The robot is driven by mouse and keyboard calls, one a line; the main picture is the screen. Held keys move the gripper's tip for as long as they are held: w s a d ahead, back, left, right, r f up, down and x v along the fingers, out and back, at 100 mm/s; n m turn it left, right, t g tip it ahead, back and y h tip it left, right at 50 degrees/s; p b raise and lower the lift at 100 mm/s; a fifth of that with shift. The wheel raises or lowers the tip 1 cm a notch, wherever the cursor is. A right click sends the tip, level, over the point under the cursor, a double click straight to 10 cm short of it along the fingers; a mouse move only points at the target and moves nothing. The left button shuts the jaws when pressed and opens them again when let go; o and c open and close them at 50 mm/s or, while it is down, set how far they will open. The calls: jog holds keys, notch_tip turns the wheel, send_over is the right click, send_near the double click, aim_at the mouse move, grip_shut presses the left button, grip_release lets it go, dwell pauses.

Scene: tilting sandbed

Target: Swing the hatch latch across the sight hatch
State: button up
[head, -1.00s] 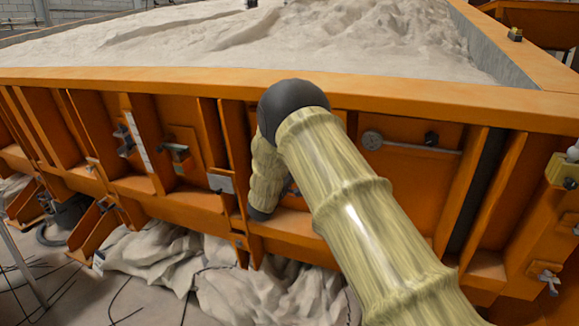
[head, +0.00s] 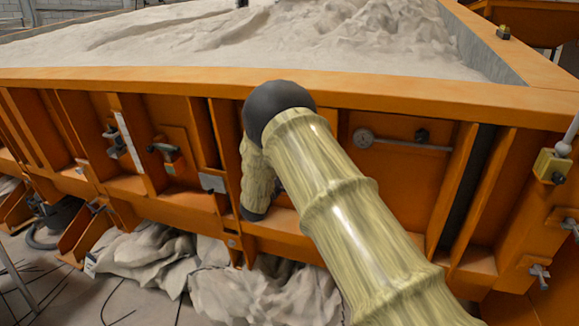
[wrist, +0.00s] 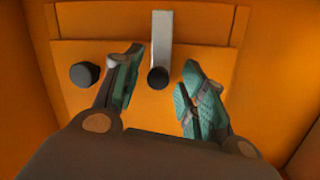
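The hatch latch (wrist: 162,40) shows in the wrist view as a pale grey bar, standing upright in the picture on an orange plate (wrist: 215,55). A dark round knob (wrist: 158,78) is at its lower end. A second dark knob (wrist: 84,74) stands on the plate to the left, apart from the bar. My gripper (wrist: 162,60) is open, with one teal-padded finger on each side of the bar and knob. I see a gap on both sides; neither finger appears to touch it. In the head view my arm hides the gripper and latch.
Grey sacks (head: 150,255) lie below. Orange side walls flank the plate in the wrist view.

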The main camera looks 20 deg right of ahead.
jog(key=shift+a, duration=0.1)
jog(key=v, duration=1.1)
jog(key=shift+s+a, duration=0.25)
jog(key=shift+a, duration=0.1)
jog(key=shift+f, duration=0.15)
